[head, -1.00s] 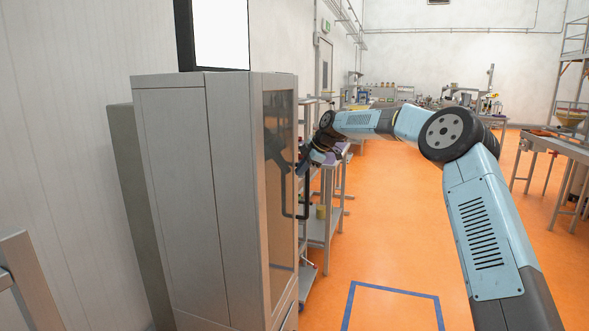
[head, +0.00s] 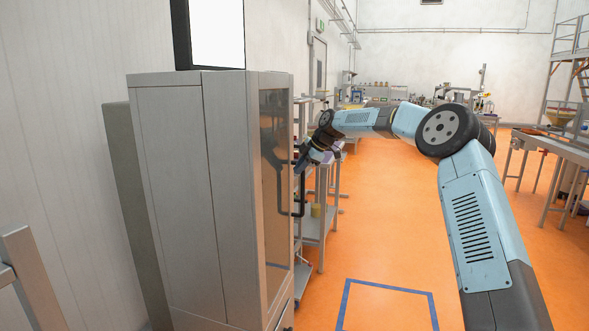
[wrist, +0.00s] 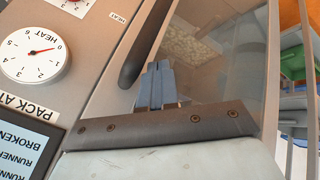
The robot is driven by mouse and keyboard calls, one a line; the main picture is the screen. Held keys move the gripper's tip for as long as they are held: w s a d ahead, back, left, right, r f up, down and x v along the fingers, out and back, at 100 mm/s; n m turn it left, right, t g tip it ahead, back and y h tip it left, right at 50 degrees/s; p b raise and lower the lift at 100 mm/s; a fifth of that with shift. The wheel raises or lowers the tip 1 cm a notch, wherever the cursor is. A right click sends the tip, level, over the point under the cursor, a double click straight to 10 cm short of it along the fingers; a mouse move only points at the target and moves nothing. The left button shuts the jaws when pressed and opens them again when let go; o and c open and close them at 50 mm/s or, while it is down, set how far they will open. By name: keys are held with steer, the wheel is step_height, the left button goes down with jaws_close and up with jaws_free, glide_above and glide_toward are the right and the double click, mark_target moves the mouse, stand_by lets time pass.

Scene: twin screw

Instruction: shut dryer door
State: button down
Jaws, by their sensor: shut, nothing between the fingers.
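The dryer is a tall grey cabinet (head: 170,190) at the left of the head view. Its door has a dark glass pane (head: 275,190) on the right-hand face and a black bar handle (head: 302,195). The door looks flush or nearly flush with the cabinet; a small gap cannot be told. My gripper (head: 298,165) is by the upper part of the handle, close to the door; contact cannot be told. In the wrist view its blue fingers (wrist: 160,86) are together and empty, in front of the glass pane (wrist: 215,55), with a dark bar (wrist: 145,45) beside them.
In the wrist view a grey panel with a white heat dial (wrist: 35,52) and a dark screen (wrist: 22,145) lies left. In the head view a shelf cart (head: 322,200) stands behind the dryer door. Orange floor (head: 390,240) is clear to the right, with a blue taped outline.

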steer(key=w+d+r, duration=0.2)
steer(key=d+r, duration=0.6)
steer(key=s+r+m+h, duration=0.2)
steer(key=s+r, duration=0.1)
steer(key=s, duration=0.4)
steer(key=s+r+m+h, duration=0.2)
steer(key=s+r, duration=0.1)
steer(key=s, duration=0.4)
steer(key=s+d+r+m+t+h, duration=0.1)
steer(key=s+d+m, duration=0.25)
steer(key=s, duration=0.45)
steer(key=s+d+r+m+t+h, duration=0.1)
steer(key=s+d+r+m, duration=0.2)
steer(key=s, duration=0.5)
steer(key=s+d+f+m, duration=0.4)
steer(key=s+d, duration=0.1)
steer(key=s, duration=0.5)
steer(key=s+d+f+m, duration=0.4)
steer(key=s+d, duration=0.1)
steer(key=s, duration=0.5)
steer(key=s+d+f+m+t+h, duration=0.1)
steer(key=s+d+f+m, duration=0.3)
steer(key=s, duration=0.6)
steer(key=shift+s+d+m, duration=0.4)
steer(key=shift+d+m, duration=0.05)
steer(key=shift+d, duration=0.5)
